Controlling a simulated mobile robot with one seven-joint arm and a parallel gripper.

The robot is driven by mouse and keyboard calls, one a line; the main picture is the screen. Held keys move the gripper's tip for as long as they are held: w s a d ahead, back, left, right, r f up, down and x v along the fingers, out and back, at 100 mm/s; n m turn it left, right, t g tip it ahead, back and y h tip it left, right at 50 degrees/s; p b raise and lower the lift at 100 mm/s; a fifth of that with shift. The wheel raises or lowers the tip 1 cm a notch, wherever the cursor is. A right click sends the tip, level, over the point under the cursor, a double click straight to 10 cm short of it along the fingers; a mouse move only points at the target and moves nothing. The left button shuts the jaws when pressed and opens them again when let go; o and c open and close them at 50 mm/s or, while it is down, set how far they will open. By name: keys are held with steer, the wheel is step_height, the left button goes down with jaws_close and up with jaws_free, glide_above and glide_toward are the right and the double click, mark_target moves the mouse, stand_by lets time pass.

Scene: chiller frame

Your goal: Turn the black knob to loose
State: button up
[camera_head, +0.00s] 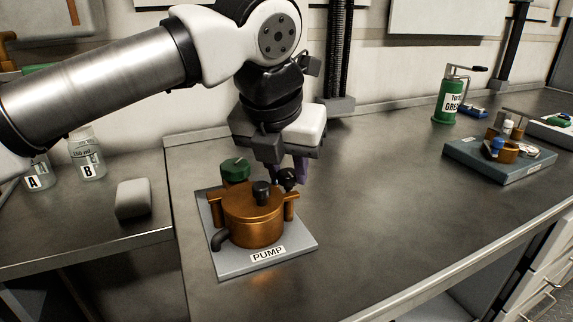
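The copper-coloured pump (253,220) stands on a grey base plate (290,250) labelled PUMP. A small black knob (288,179) shows at the pump's back right, and a black cylindrical piece (262,193) stands on top of the pump. A green round cap or knob (236,170) is at the back left. My gripper (287,166) points down just above and behind the black knob. A purple finger part shows to the right of the knob. I cannot tell whether the fingers touch the knob or how far apart they are. Any turn marking on the knob is too small to read.
Bottles A (37,172) and B (88,158) and a pale block (133,199) are at the left. A green grease can (450,100) and a blue-grey board with parts (500,158) stand at the right. The bench between the pump and that board is clear.

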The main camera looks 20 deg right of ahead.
steer(key=shift+o, duration=0.8)
steer(key=shift+r, duration=0.2)
steer(key=p+v, duration=0.2)
steer(key=v, duration=1.1)
steer(key=shift+r, duration=0.15)
steer(key=shift+a, duration=0.1)
